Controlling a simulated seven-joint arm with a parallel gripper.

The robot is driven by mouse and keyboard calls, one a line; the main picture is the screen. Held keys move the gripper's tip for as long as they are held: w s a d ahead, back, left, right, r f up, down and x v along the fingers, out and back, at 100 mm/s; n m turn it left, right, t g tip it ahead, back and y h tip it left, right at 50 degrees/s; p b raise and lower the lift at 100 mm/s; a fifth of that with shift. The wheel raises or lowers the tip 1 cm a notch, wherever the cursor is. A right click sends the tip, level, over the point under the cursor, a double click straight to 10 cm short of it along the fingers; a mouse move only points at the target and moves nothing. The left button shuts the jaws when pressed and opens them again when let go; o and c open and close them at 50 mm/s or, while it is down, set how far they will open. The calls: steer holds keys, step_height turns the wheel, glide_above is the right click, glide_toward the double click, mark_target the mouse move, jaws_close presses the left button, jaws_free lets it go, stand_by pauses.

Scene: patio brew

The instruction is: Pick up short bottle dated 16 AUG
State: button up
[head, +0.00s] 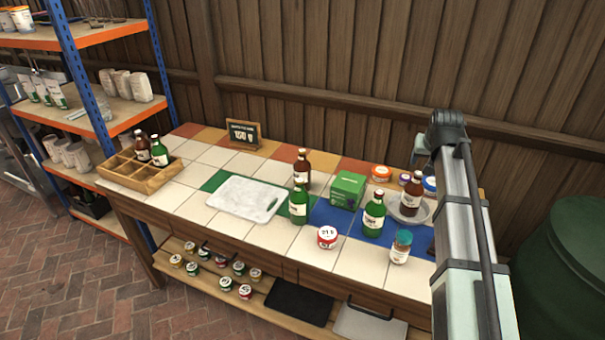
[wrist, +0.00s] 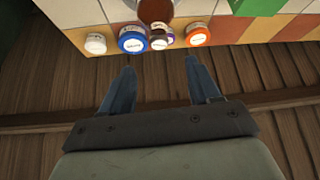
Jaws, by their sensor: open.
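Several bottles stand on the tiled table, and their dates are too small to read. A green bottle (head: 298,206) stands beside the cutting board, with a brown bottle (head: 302,168) behind it. Another green bottle (head: 374,214) stands on blue tiles, and a brown bottle (head: 411,196) stands on a plate at the right. A brown bottle (head: 142,151) and a green bottle (head: 159,153) are in the wooden crate. My gripper (wrist: 158,64) is open and empty, beyond the table's back edge near the lidded tubs. In the head view my arm mostly hides it.
A green box (head: 347,189), a red-and-white jar (head: 327,237) and a teal-capped jar (head: 400,246) stand among the bottles. An orange-lidded tub (head: 381,173) is at the back. The white board (head: 243,198) is bare. The wooden crate (head: 133,172) is at left; a wooden wall rises behind.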

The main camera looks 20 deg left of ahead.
steer(key=shift+o, duration=0.5)
steer(key=n+g, duration=0.3)
steer(key=g, duration=0.3)
glide_toward(302, 150)
steer(key=shift+h, duration=0.4)
steer(key=f, duration=1.1)
steer(key=shift+a, duration=0.3)
